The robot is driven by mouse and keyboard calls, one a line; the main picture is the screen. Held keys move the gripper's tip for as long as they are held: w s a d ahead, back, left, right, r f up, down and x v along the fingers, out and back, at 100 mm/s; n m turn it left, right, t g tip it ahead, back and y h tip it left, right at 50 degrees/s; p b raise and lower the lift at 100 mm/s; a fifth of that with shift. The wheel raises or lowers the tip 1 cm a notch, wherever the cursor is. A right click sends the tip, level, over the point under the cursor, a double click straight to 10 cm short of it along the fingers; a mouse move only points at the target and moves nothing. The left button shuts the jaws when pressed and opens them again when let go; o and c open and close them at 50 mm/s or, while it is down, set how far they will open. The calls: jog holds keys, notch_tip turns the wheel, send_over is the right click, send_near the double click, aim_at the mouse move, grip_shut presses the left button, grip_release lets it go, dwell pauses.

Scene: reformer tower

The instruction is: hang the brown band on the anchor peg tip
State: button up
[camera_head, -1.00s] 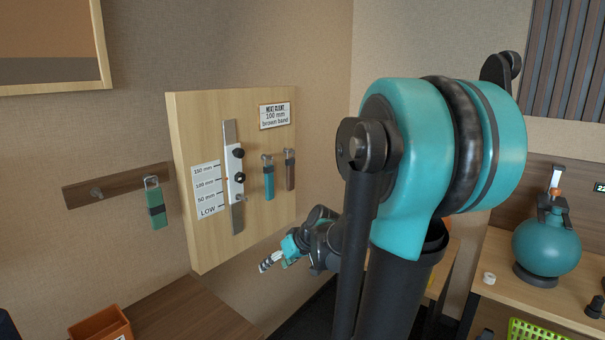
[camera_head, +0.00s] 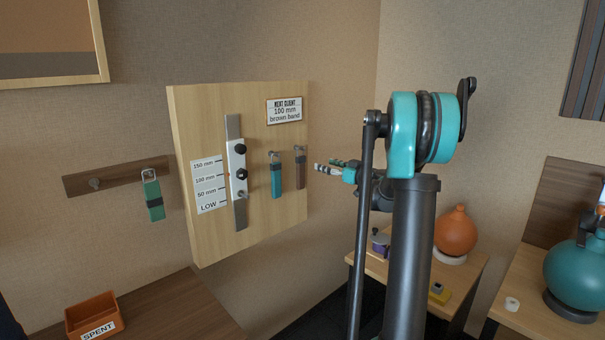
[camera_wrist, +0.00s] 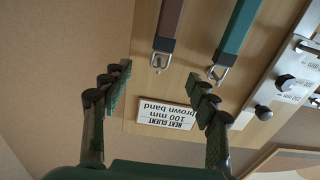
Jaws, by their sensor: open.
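The brown band (camera_head: 300,171) hangs by its metal clip near the right edge of the wooden board (camera_head: 215,115). In the wrist view the brown band (camera_wrist: 170,20) appears upside down, its clip ahead of my fingers. My gripper (camera_head: 325,166) is open and empty, just right of the board; in the wrist view its fingers (camera_wrist: 163,88) are spread, with the brown band's clip between their lines but farther off. A white carriage (camera_head: 236,160) on a metal rail carries black knobs and a small metal peg (camera_head: 243,194), possibly the anchor peg, between the 50 and 100 mm marks.
A teal band (camera_head: 276,180) hangs close left of the brown one. A sign (camera_head: 284,110) reads "100 mm brown band". A green band (camera_head: 153,200) hangs on a wall rail (camera_head: 115,179). An orange "SPENT" box (camera_head: 92,312) sits lower left. Tables stand at right.

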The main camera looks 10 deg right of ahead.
aim_at(302, 158)
jog(key=x, duration=0.7)
jog(key=shift+w+a, duration=0.25)
jog(key=shift+x, duration=2.7)
jog(key=shift+s+a, duration=0.15)
grip_shut()
